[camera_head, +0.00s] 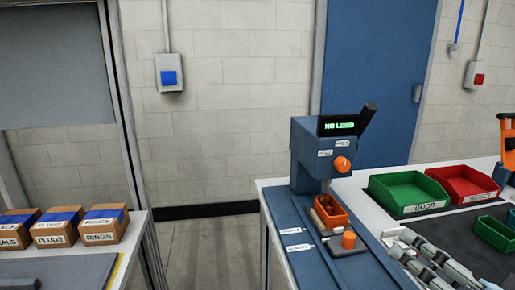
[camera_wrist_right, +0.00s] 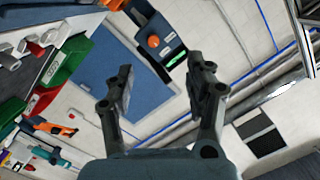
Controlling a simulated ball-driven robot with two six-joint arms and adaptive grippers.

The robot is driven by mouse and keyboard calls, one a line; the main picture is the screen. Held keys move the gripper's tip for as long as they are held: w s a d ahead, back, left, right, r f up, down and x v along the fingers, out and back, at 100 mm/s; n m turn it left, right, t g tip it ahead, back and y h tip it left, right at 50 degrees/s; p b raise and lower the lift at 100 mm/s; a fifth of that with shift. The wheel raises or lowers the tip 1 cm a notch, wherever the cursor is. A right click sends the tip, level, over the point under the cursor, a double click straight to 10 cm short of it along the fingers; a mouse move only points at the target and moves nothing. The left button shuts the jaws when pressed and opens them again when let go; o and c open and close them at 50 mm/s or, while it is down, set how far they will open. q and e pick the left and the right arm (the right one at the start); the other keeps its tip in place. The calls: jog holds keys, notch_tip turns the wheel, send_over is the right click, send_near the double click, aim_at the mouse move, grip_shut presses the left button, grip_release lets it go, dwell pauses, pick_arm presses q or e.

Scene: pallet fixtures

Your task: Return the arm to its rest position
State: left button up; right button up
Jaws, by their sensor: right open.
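My right gripper (camera_head: 402,245) shows at the lower right of the head view, over the near part of the workbench beside the blue test stand (camera_head: 306,160). In the right wrist view the same gripper (camera_wrist_right: 160,80) has its two fingers wide apart with nothing between them. The wrist view is tilted, with the wall and the blue door beyond the fingers. Most of the right arm is cut off or hidden. My left gripper is not in view.
The test stand's screen (camera_head: 338,126) reads NO LOAD; an orange bin (camera_head: 330,212) sits on its base. Green (camera_head: 408,192) and red (camera_head: 463,185) trays stand behind the gripper. Several cartons (camera_head: 103,225) stand on the left table. Floor between the tables is clear.

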jog(key=s+a+f+n+g, duration=0.4)
jog(key=s+f+n+g, duration=0.1)
jog(key=f+g, duration=0.1)
jog(key=s+d+f+n+g+h, duration=0.1)
jog(key=s+d+f+g+h, duration=0.2)
jog(key=s+d+g+h, duration=0.55)
jog(key=s+d+f+y+b, duration=0.1)
jog(key=s+f+y+b, duration=0.15)
jog(key=f, duration=1.45)
jog(key=s+d+f+y+b, duration=0.15)
jog(key=f+b, duration=0.25)
jog(key=f, duration=1.3)
pick_arm(q)
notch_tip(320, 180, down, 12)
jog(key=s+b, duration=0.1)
jog(key=b, duration=0.4)
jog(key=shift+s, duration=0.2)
pick_arm(e)
jog(key=s+f, duration=1.9)
jog(key=f, duration=0.1)
jog(key=shift+f+g, duration=0.35)
jog(key=shift+g, duration=0.1)
